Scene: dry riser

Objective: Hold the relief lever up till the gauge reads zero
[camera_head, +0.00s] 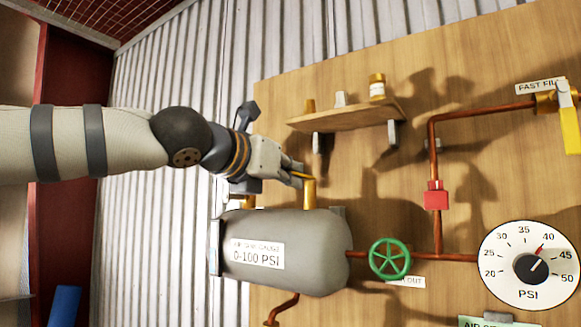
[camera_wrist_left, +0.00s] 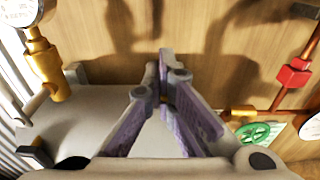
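My left gripper (camera_head: 294,178) reaches in from the left above the grey tank (camera_head: 310,255). Its fingertips (camera_wrist_left: 164,88) are drawn together at the brass relief lever (camera_head: 300,175), with a small bit of brass showing between them in the wrist view. The lever joins an upright brass valve (camera_head: 309,194) on top of the tank. A white-faced gauge (camera_wrist_left: 18,12) on a brass fitting is cut off at the wrist view's corner, its reading unclear. In the head view my gripper and arm hide it. My right gripper is not in view.
A large PSI dial (camera_head: 511,272) at right has a red mark near 40. A green handwheel (camera_head: 389,259), red copper-pipe fitting (camera_head: 436,196) and yellow-handled valve (camera_head: 569,130) are on the wooden board. A small shelf (camera_head: 345,117) with brass pieces juts out above my gripper.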

